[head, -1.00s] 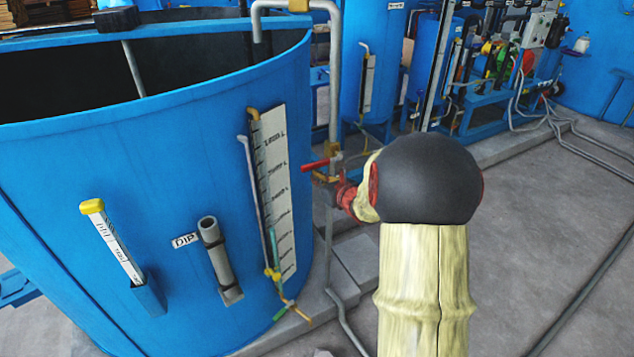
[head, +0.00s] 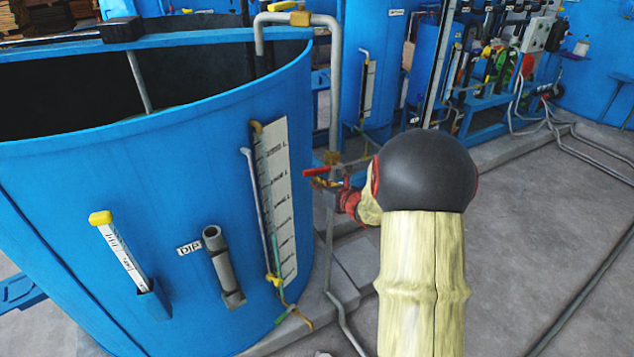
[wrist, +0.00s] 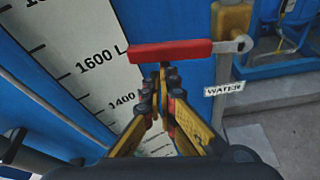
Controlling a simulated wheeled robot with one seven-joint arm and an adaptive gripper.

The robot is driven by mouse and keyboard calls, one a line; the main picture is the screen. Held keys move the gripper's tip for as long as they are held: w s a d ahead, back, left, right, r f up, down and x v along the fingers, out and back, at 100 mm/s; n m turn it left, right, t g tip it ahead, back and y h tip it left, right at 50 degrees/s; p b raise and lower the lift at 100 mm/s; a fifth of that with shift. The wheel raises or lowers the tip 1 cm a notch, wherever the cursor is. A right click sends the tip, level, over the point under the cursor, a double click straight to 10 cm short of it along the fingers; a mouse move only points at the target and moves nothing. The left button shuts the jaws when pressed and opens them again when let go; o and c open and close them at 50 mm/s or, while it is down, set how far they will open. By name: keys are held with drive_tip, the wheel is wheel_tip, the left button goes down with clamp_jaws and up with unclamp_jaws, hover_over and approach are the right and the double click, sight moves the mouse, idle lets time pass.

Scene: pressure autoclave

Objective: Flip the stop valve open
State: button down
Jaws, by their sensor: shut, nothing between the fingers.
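The stop valve has a red lever handle (wrist: 172,51), which lies roughly level across the grey water pipe in the wrist view. Its metal end with a round bolt points right, and the red grip points left. In the head view the red handle (head: 317,170) shows beside the pipe, small, just above my gripper (head: 324,184). In the wrist view my gripper (wrist: 163,90) is shut and empty. Its fingertips are just below the red handle; I cannot tell whether they touch it.
A large blue tank (head: 120,150) with a white level scale (head: 276,200) stands close on the left. A "WATER" label (wrist: 224,89) hangs by the pipe.

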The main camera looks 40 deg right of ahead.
sight(318, 170)
drive_tip(key=r+m+p, duration=0.1)
drive_tip(key=p, duration=0.1)
drive_tip(key=r+m+y+p, duration=0.1)
drive_tip(key=r+p, duration=0.1)
drive_tip(key=p, duration=0.1)
drive_tip(key=r+m+p, duration=0.1)
drive_tip(key=r+p, duration=0.1)
drive_tip(key=shift+d+t+y, duration=0.3)
drive_tip(key=shift+t, duration=0.1)
drive_tip(key=s+d+r+m+t+y+p, duration=0.1)
drive_tip(key=d+r+m+p, duration=0.5)
drive_tip(key=p, duration=0.7)
drive_tip(key=shift+s+d+r+m+t+y, duration=0.35)
drive_tip(key=shift+d+m+t+y, duration=0.45)
drive_tip(key=shift+m, duration=0.6)
drive_tip(key=shift+a, duration=0.1)
